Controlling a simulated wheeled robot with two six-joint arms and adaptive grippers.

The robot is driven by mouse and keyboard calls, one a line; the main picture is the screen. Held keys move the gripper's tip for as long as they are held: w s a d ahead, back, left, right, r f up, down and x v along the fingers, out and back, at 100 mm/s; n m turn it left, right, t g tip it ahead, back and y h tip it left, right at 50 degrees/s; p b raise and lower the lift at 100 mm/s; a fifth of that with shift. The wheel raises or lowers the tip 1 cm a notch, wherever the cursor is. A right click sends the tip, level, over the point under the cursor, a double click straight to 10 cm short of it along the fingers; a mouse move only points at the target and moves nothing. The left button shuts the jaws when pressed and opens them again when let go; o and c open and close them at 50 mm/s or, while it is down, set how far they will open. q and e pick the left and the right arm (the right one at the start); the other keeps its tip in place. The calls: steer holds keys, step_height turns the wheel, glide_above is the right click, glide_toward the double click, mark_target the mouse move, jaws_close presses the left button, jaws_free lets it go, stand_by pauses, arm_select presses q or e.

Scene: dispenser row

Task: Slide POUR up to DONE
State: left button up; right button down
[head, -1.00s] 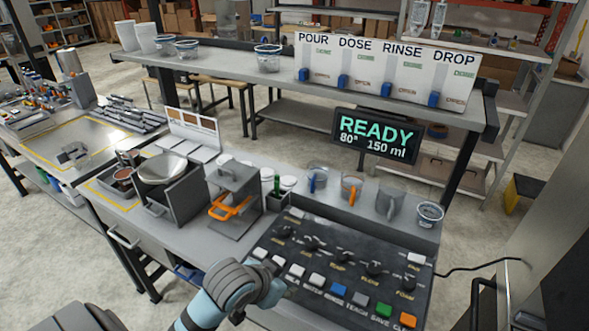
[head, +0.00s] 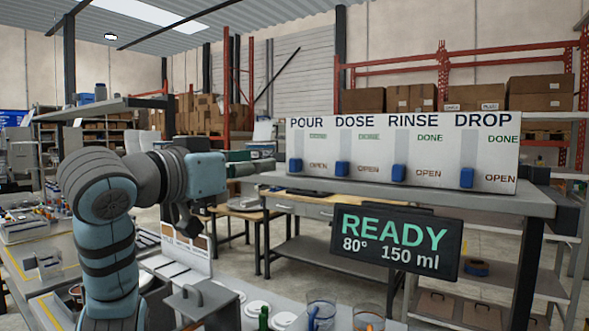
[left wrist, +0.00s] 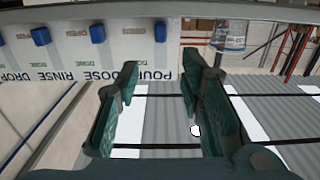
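The white slider panel (head: 400,150) stands on the shelf with four tracks labelled POUR, DOSE, RINSE and DROP. The blue POUR knob (head: 295,165) sits at the low end of its track, by OPEN; DONE is at the top. My left gripper (head: 272,162) is raised just left of the POUR knob, pointing right. In the left wrist view the panel is upside down, and the open, empty fingers (left wrist: 160,68) reach toward its POUR end. The POUR knob (left wrist: 160,32) shows beyond the gap between them. No contact is visible. My right gripper is out of view.
The DOSE (head: 342,169), RINSE (head: 398,173) and DROP (head: 466,178) knobs are also low. The READY display (head: 396,243) hangs below the shelf edge. Cups (head: 320,312) stand on the counter below.

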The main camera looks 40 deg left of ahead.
mark_target(290, 160)
arm_select(q)
steer(key=w, duration=0.4)
steer(key=w+a+p, duration=0.1)
steer(key=w, duration=0.2)
steer(key=w+p, duration=0.1)
steer(key=w, duration=0.3)
steer(key=shift+w+a, duration=0.2)
steer(key=shift+w, duration=0.1)
steer(key=shift+s, duration=0.15)
steer(key=shift+c, duration=0.4)
jaws_close()
